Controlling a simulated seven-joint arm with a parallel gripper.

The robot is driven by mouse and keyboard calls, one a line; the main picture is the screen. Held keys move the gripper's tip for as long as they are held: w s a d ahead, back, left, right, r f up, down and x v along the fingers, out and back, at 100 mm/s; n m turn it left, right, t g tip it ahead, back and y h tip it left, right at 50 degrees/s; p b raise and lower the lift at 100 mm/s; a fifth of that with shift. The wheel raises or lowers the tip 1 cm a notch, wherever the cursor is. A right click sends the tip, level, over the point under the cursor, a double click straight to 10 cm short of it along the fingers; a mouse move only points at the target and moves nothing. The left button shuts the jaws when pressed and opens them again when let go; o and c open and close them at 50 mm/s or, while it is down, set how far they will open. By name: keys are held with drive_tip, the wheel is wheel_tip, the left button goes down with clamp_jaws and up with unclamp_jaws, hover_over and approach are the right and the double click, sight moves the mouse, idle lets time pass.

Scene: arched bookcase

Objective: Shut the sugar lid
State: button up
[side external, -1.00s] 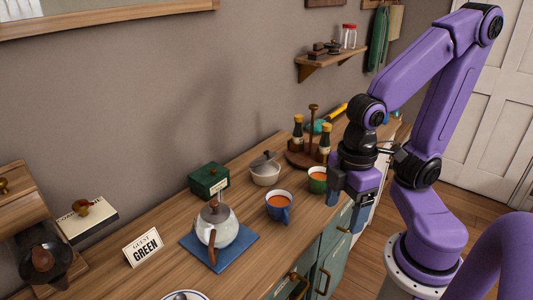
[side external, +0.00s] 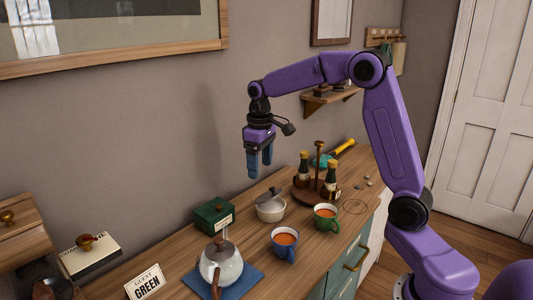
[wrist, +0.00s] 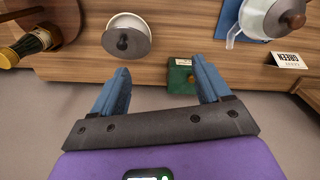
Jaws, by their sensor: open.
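The white sugar bowl (side external: 270,212) stands on the counter with its dark grey knobbed lid (side external: 269,195) tilted up at the wall side. In the wrist view the lid (wrist: 128,42) sits off to one side of the bowl (wrist: 124,19), leaving part of its white opening uncovered. My gripper (side external: 260,170) hangs in the air above and near the bowl, fingers pointing down. Its blue fingers are apart and empty, and they also frame the wrist view (wrist: 160,72). The gripper touches neither bowl nor lid.
A green box (side external: 214,216) stands left of the bowl. A blue mug (side external: 285,244) and a green mug (side external: 326,218) stand in front and right. A round wooden caddy (side external: 305,195) with bottles is behind right. A glass teapot (side external: 220,265) sits on a blue mat.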

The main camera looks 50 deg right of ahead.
drive_tip(key=w+d+m, duration=0.2)
drive_tip(key=w+d, duration=0.1)
drive_tip(key=d, duration=0.4)
drive_tip(key=f, duration=1)
drive_tip(key=shift+w+a+f, duration=0.15)
drive_tip(key=shift+a+f, duration=0.05)
drive_tip(key=shift+f, duration=0.05)
clamp_jaws()
drive_tip(key=c, duration=1.4)
unclamp_jaws()
drive_tip(key=o, duration=1.4)
